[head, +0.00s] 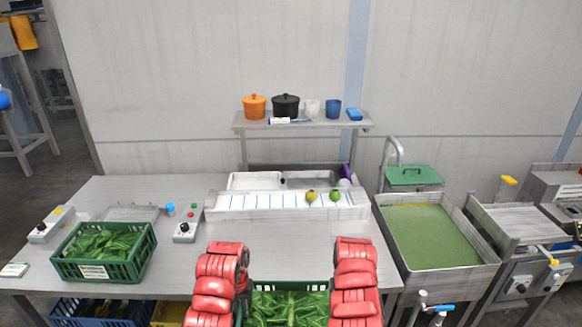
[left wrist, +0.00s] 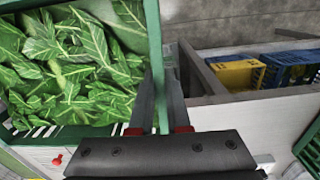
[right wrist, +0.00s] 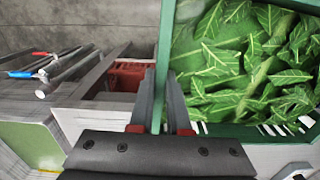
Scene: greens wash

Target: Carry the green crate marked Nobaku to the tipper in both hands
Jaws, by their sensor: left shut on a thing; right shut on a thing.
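A green crate (head: 290,286) full of leafy greens is at the bottom of the head view, between my two red arms, partly cut off by the frame. Its marking is not visible. My left gripper (left wrist: 161,88) is shut on one rim of this crate, which also shows in the left wrist view (left wrist: 154,40). My right gripper (right wrist: 159,88) is shut on the opposite rim, seen in the right wrist view (right wrist: 166,40). The fingertips are largely hidden in the head view. I cannot tell surely which machine at right is the tipper; a sloped metal tray (head: 515,219) stands there.
Another green crate (head: 104,270) of greens, with a white label too small to read, stands on the table's left. Blue (left wrist: 290,72) and yellow (left wrist: 236,74) crates are below the table. A water-filled basin (head: 390,262) stands right of it. Control boxes (head: 186,232) sit on the table.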

